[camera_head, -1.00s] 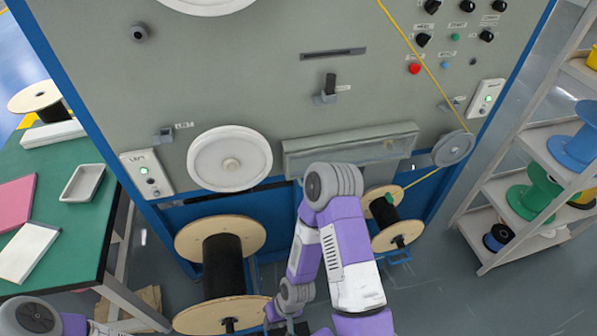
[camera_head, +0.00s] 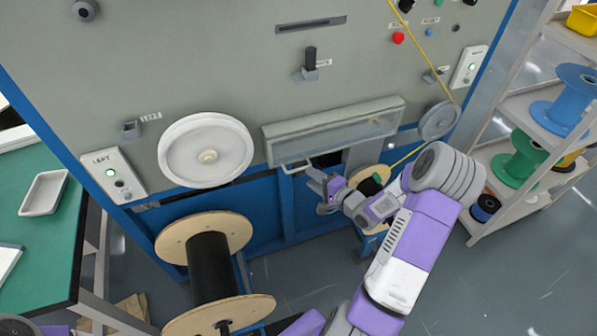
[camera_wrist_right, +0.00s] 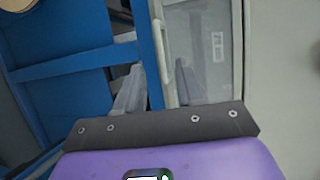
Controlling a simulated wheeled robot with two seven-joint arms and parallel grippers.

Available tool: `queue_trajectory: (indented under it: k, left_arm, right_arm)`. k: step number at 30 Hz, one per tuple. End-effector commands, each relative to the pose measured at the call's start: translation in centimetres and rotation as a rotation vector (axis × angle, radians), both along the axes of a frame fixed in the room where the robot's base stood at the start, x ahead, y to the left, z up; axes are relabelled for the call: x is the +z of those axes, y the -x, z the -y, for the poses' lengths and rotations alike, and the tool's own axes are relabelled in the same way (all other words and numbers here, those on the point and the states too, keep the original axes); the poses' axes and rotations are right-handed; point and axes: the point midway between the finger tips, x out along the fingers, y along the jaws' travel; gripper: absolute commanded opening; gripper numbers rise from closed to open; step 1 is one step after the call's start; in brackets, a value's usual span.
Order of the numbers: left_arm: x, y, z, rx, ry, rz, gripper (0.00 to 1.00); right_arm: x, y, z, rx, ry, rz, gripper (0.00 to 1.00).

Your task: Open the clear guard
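My right gripper (camera_head: 312,180) is just below the guard's lower left part. Its two fingers (camera_wrist_right: 157,88) are apart, with the handle's line between them. I cannot tell whether either finger touches it. My left gripper is not in view.
A large white wheel (camera_head: 205,150) is left of the guard and a smaller grey wheel (camera_head: 439,121) is right. A black-wound spool (camera_head: 211,268) stands below left. A yellow cable (camera_head: 425,50) runs down the right. A shelf (camera_head: 545,185) stands far right, a green table (camera_head: 65,240) left.

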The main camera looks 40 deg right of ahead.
Motion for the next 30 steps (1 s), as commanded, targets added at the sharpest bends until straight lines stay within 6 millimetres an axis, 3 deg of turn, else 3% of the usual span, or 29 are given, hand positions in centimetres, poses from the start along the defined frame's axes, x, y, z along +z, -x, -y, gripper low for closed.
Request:
queue_trajectory:
  k: [13, 25, 30]
  left_arm:
    - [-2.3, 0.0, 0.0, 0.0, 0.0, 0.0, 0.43]
    - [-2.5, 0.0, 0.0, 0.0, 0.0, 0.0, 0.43]
    - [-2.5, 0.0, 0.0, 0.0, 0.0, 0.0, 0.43]
  right_arm:
    - [-1.4, -6.1, -0.6, 0.002, -0.003, 0.002, 0.38]
    - [-1.4, -7.1, -0.7, 0.0, -0.003, 0.001, 0.38]
    - [-1.4, -7.0, -0.7, 0.0, -0.003, 0.0, 0.14]
